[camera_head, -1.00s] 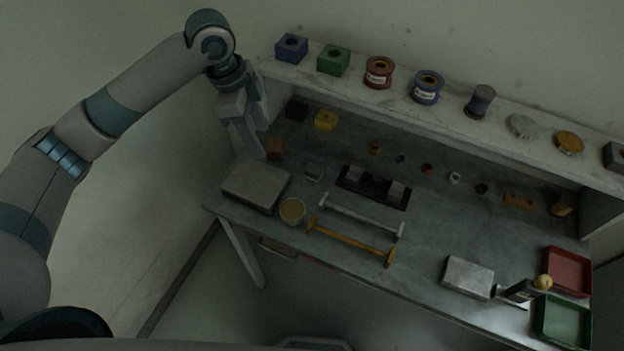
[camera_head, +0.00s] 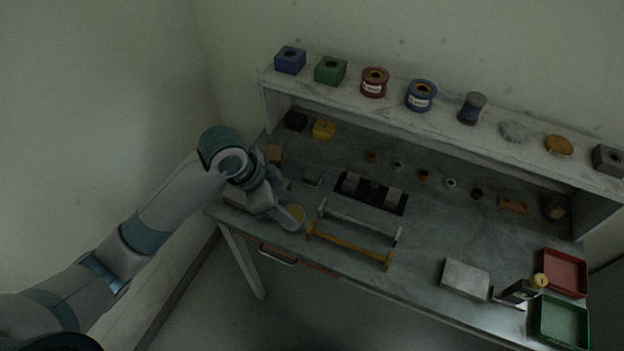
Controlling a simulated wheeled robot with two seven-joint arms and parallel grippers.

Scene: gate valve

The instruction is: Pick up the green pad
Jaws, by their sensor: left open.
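A small green pad (camera_head: 313,181) lies on the grey-green bench top, left of the black fixture. My left gripper (camera_head: 289,206) is open and empty over the left front of the bench. It is left of and nearer than the pad, and no contact with the pad shows. My right gripper is not in view.
A black fixture with grey blocks (camera_head: 370,192) stands right of the pad. A grey bar (camera_head: 360,221) and an orange bar (camera_head: 350,243) lie in front. A raised shelf (camera_head: 445,122) along the back holds blocks and spools. Red (camera_head: 563,272) and green (camera_head: 560,322) trays sit at right.

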